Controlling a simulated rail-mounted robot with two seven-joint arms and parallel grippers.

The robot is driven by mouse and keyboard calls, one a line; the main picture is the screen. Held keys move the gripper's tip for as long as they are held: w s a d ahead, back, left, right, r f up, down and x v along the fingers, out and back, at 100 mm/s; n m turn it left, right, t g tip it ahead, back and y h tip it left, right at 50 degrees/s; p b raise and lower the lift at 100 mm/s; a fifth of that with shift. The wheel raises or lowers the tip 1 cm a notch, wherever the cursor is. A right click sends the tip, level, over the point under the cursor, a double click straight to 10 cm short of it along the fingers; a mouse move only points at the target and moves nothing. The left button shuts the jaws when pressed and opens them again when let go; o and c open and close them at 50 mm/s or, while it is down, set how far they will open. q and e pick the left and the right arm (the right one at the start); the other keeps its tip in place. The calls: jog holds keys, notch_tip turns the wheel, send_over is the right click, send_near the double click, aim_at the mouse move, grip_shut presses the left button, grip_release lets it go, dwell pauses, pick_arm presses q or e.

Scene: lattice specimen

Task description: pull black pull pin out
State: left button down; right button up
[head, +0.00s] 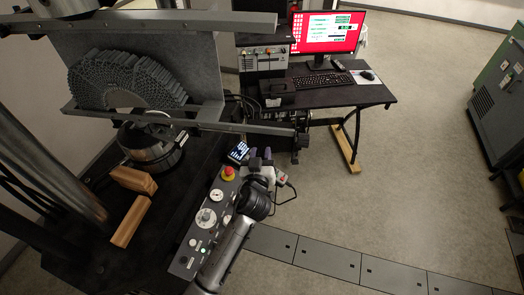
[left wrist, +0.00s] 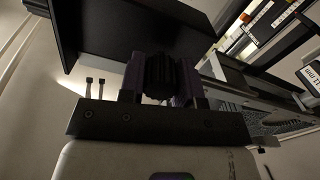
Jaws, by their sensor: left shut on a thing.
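My left gripper (head: 260,155) is beside the control panel's far end, near the lower rail of the test frame. In the left wrist view its two purple-padded fingers (left wrist: 160,82) are shut on a black ribbed knob (left wrist: 160,72), which looks like the head of the black pull pin. The shaft of the pin is hidden, so I cannot tell how deep it sits. In the head view the pin is too small or hidden by the gripper to make out. My right gripper is not in view.
A control panel (head: 203,218) with a red stop button (head: 228,173) lies just left of my arm. The lattice specimen (head: 125,78) stands between two metal rails. Wooden blocks (head: 131,220) lie on the black base.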

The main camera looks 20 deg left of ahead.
pick_arm(q)
jog(key=shift+s, duration=0.1)
jog(key=c, duration=0.8)
grip_release()
jog(key=shift+s, duration=0.1)
jog(key=b+v, duration=0.1)
jog(key=v, duration=1.2)
jog(key=shift+s+d, duration=0.15)
jog(key=shift+s, duration=0.2)
